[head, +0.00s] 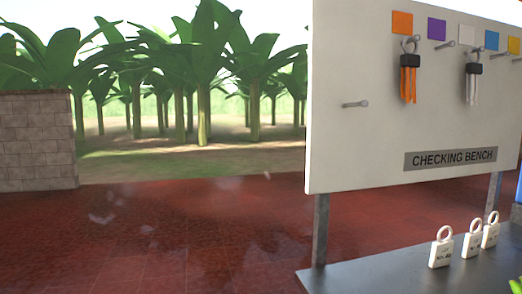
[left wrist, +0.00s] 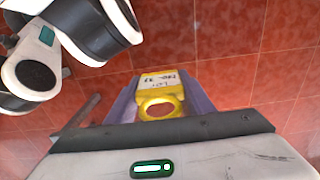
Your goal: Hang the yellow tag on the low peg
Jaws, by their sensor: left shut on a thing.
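The yellow tag (left wrist: 155,80) is in the left wrist view, with dark writing on its pale face and a yellow ring at its near end. My left gripper (left wrist: 163,88) is shut on it, with a purple finger on each side. Neither the tag nor a gripper shows in the head view. The low peg (head: 355,104) is a bare metal peg at the left of the white board (head: 350,150), below the row of upper pegs. My right gripper is in neither view.
An orange bundle (head: 408,85) and a white bundle (head: 473,85) hang on upper pegs under coloured squares. Several white tags, one of them (head: 440,250) nearest, stand on the grey bench (head: 390,277) below the board. The red tiled floor to the left is clear.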

